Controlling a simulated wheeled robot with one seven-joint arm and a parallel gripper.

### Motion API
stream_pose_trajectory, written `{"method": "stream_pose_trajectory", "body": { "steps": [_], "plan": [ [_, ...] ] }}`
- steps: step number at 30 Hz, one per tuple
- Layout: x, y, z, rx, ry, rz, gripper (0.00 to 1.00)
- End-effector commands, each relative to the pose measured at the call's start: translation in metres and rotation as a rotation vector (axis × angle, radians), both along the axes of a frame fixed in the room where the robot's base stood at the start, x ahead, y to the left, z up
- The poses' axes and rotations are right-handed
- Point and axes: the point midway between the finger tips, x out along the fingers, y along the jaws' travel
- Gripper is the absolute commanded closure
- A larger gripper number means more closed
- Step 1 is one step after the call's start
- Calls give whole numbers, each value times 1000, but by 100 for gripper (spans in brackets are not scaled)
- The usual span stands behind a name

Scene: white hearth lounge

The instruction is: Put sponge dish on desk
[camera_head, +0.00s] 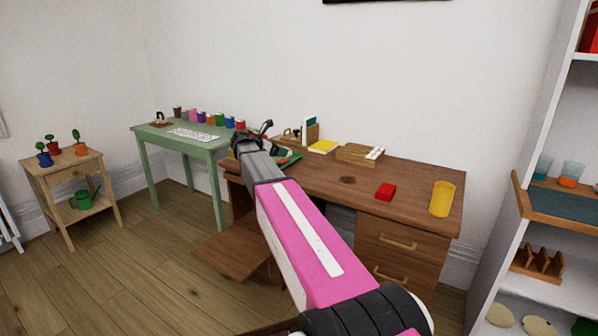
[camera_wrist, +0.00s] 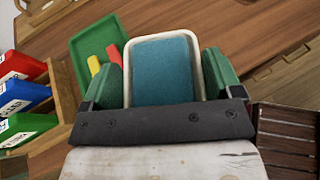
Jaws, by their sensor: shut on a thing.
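The sponge dish (camera_wrist: 139,40), a pale rimmed tray with a blue-teal sponge (camera_wrist: 162,72) in it, is between the green fingers of my gripper (camera_wrist: 163,76) in the wrist view. My gripper is shut on its sides. The brown wooden desk (camera_head: 325,182) stands against the wall in the head view, and its top (camera_wrist: 255,30) shows beyond the dish in the wrist view. My gripper (camera_head: 268,142) is over the desk's left end in the head view, where my arm mostly hides the dish. I cannot tell whether the dish touches the desktop.
A green tray (camera_wrist: 80,58) with red and yellow pieces lies close left of the dish. Labelled bins (camera_wrist: 22,97) stand farther left. A red block (camera_head: 385,191), yellow cup (camera_head: 442,199) and wooden organizer (camera_head: 352,153) stand on the desk. Its middle front is clear. A shelf (camera_head: 535,205) stands right.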

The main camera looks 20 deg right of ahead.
Motion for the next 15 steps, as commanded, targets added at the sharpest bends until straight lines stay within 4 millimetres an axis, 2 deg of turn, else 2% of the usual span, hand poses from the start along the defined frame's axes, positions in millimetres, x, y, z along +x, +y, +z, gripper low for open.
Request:
{"method": "stream_pose_trajectory", "body": {
  "steps": [1, 9, 15],
  "plan": [
    [1, -11, -7, -1, 2, -3, 44],
    [10, -64, -39, 0, 2, -1, 44],
    [14, -93, -57, 0, 1, -1, 44]
  ]
}}
